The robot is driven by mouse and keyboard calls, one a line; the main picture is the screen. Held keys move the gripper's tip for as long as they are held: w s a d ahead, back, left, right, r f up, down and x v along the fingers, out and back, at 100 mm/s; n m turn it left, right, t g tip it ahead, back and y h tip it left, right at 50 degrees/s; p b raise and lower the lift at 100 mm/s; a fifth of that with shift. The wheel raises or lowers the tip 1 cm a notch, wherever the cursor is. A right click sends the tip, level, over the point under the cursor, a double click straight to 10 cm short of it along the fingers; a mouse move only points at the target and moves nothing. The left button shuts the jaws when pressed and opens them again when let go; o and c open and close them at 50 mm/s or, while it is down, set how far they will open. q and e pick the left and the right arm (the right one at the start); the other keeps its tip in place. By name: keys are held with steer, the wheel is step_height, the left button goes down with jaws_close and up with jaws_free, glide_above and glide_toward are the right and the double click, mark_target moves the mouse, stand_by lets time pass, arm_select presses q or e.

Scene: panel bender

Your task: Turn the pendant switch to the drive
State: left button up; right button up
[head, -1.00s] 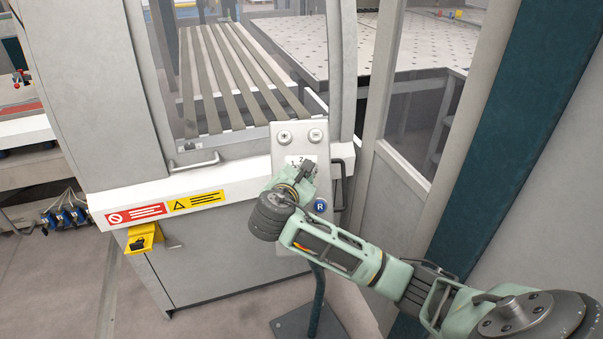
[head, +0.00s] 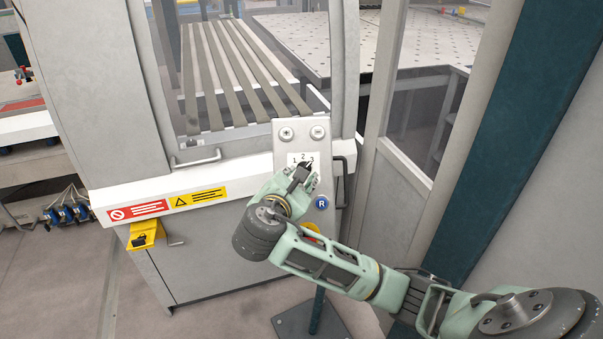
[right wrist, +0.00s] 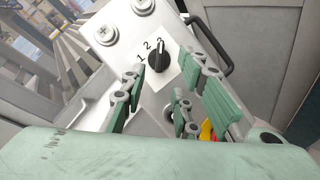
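The pendant (head: 288,150) is a light grey panel on a post, in the middle of the head view. Its black rotary switch (right wrist: 159,62) shows in the right wrist view beside a white label with 1, 2 and 3. The knob's bar looks turned toward the 3. In the head view my gripper largely hides the switch; the label (head: 297,158) shows above it. My right gripper (head: 304,176) is in front of the pendant. In the right wrist view its green-padded fingers (right wrist: 170,72) are spread and empty, with the knob beyond and between them. My left gripper is out of view.
A blue R button (head: 321,203) sits low on the pendant, with a yellow and red button (right wrist: 207,130) near it. A black handle (head: 342,180) stands at the pendant's right edge. The machine's white ledge (head: 230,180) and a grey door frame (head: 400,190) flank it.

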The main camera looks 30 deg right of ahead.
steer(key=v, duration=0.5)
